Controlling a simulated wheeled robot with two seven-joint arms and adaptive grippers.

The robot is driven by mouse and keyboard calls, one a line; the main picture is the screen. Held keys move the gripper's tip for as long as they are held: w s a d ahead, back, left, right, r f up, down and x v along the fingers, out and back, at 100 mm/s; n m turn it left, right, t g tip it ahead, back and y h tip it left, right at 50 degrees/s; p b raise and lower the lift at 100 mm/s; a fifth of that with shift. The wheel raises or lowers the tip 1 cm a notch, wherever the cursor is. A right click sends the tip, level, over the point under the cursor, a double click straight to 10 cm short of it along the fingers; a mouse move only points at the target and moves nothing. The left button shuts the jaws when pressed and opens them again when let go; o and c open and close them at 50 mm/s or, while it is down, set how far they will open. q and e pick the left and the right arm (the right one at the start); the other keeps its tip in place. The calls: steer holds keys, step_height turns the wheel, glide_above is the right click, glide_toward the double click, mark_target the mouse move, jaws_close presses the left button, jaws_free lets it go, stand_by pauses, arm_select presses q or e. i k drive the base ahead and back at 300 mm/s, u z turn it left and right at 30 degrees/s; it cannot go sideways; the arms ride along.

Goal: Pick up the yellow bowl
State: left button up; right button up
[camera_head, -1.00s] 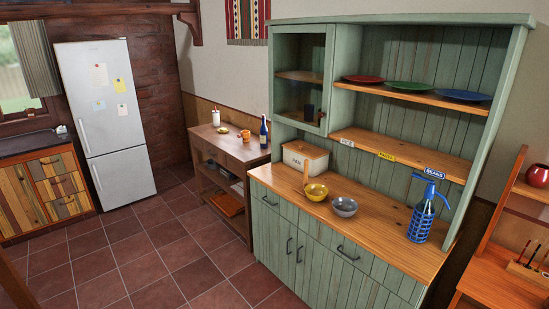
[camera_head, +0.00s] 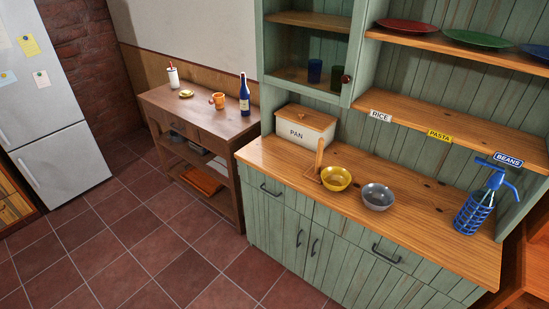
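The yellow bowl (camera_head: 337,180) sits upright on the wooden counter of the green cupboard (camera_head: 290,158), left of a grey bowl (camera_head: 377,197). A wooden stand or board (camera_head: 319,160) stands just behind and left of the yellow bowl. The inside of the yellow bowl looks empty. Neither of my grippers shows in the head view.
A white PAN box (camera_head: 299,134) with a wooden lid stands behind the bowls. A blue siphon bottle (camera_head: 477,208) stands at the right of the counter. A shelf above holds RICE, PASTA and BEANS labels. A brown side table (camera_head: 200,118) stands left; tiled floor in front is clear.

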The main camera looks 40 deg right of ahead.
mark_target(335, 178)
steer(key=z, duration=0.05)
steer(key=i, duration=1.6)
steer(key=z, duration=0.9)
steer(key=i, duration=0.85)
steer(key=z, duration=1)
